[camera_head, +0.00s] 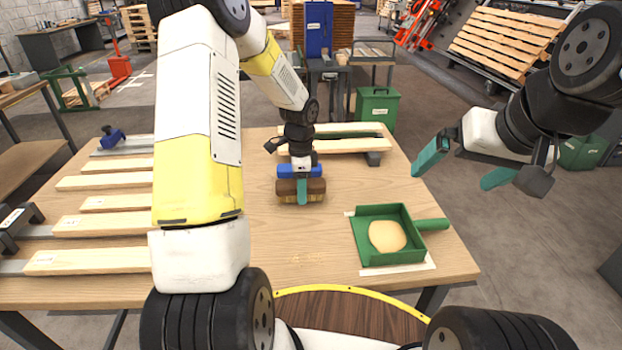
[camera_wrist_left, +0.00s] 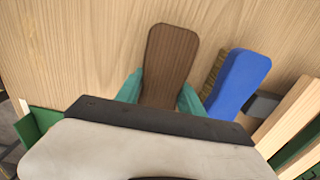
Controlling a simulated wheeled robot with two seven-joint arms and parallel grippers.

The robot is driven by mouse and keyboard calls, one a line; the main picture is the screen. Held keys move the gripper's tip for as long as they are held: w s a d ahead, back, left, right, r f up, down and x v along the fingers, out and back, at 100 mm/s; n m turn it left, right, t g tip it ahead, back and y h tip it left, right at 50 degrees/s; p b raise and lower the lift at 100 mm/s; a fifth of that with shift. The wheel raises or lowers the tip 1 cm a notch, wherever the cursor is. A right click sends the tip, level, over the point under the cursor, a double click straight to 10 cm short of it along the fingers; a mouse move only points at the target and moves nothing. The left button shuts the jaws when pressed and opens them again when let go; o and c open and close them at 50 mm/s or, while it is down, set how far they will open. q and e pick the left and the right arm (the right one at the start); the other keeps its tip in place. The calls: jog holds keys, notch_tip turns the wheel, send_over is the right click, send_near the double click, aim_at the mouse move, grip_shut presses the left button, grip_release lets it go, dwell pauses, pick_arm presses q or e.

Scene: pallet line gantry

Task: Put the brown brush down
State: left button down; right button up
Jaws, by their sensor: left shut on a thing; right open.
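My left gripper (camera_head: 302,188) is shut on the brown brush (camera_head: 316,187), over the middle of the table. In the left wrist view the brown brush (camera_wrist_left: 170,58) shows between the teal fingers. Its pale bristles face down in the head view; I cannot tell whether they touch the wood. A blue brush (camera_head: 285,171) is just behind it, and in the left wrist view the blue brush (camera_wrist_left: 239,84) is close to its right. My right gripper (camera_head: 464,166) is open and empty, off the table's right side.
A green dustpan (camera_head: 425,225) holding sawdust lies at the table's front right. Wooden slats (camera_head: 100,224) lie along the left, and more boards (camera_head: 340,145) at the back. The wooden table (camera_head: 275,245) is clear in front of the brushes, apart from a little sawdust.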

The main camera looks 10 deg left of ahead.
pick_arm(q)
jog(key=shift+f, duration=0.55)
jog(key=shift+f, duration=0.15)
